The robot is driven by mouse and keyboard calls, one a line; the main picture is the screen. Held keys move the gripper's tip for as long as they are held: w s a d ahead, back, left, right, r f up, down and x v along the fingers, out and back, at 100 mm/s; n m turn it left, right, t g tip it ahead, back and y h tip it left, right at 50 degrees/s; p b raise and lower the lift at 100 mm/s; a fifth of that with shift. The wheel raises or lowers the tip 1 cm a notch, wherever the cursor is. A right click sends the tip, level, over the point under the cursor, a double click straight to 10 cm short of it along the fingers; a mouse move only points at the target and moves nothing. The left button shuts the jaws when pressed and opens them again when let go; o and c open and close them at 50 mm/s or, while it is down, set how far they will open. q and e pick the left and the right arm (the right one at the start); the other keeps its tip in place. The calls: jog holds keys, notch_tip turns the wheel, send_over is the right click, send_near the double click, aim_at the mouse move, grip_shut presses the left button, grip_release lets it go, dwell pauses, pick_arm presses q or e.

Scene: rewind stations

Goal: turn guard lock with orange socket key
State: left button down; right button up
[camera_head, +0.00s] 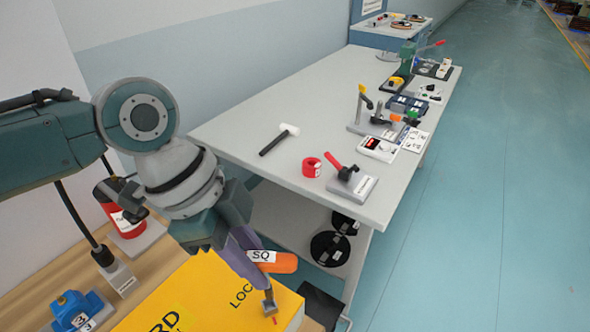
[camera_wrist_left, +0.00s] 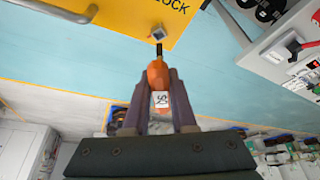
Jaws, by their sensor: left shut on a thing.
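My left gripper (camera_head: 256,262) is shut on the orange socket key (camera_head: 286,263), whose handle bears a white SQ label. The handle also shows between the fingers in the left wrist view (camera_wrist_left: 158,76). The yellow guard (camera_head: 190,290) lies at the bottom of the head view with black lettering. Its grey square guard lock (camera_wrist_left: 157,33) sits near the panel's edge, beside the lettering, and shows in the head view too (camera_head: 269,309). The key's dark shaft points at the lock and its end is at or very near it; I cannot tell whether they are engaged. My right gripper is out of view.
A blue device (camera_head: 75,310) and a red cylinder on a grey stand (camera_head: 125,215) are on the wooden bench at left. A long grey table (camera_head: 235,125) beyond holds a hammer (camera_head: 279,139), a red tape roll (camera_head: 312,167) and several fixtures. The blue floor at right is clear.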

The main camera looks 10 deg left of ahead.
pick_arm(q)
jog(key=shift+r+p, duration=1.4)
jog(key=shift+r, duration=0.35)
